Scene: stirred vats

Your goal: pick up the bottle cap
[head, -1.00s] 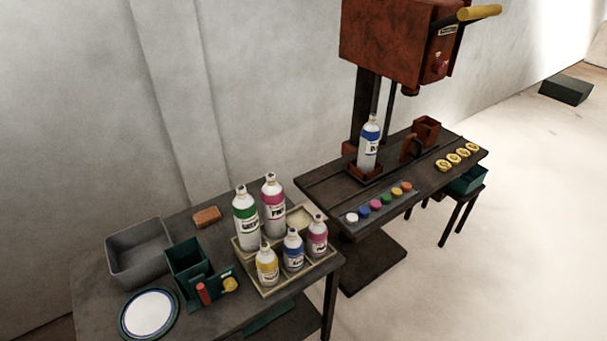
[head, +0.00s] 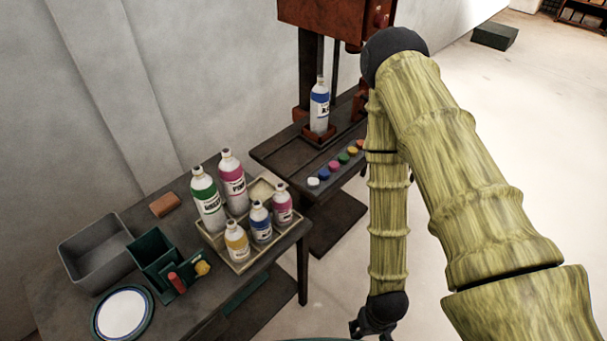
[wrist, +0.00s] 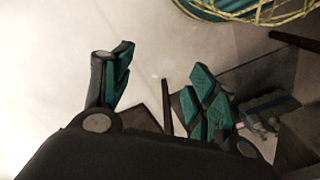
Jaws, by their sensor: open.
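Several small coloured caps (head: 334,165) sit in a row along the front edge of the machine's table, in white, blue, pink, green, yellow and orange. Part of the row's right end is close to my arm in the head view. I cannot tell which cap is meant. My gripper (head: 372,326) hangs low at the bottom of the head view, in front of the tables and well apart from the caps. In the wrist view my gripper (wrist: 160,95) has its two teal-padded fingers spread, with nothing between them.
A blue-labelled bottle (head: 319,106) stands under the red-brown press (head: 335,20). The left table holds a tray (head: 240,266) of several bottles, a grey bin (head: 95,252), a green box (head: 153,258), a plate (head: 122,314) and a brown block (head: 164,204). Open floor lies right.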

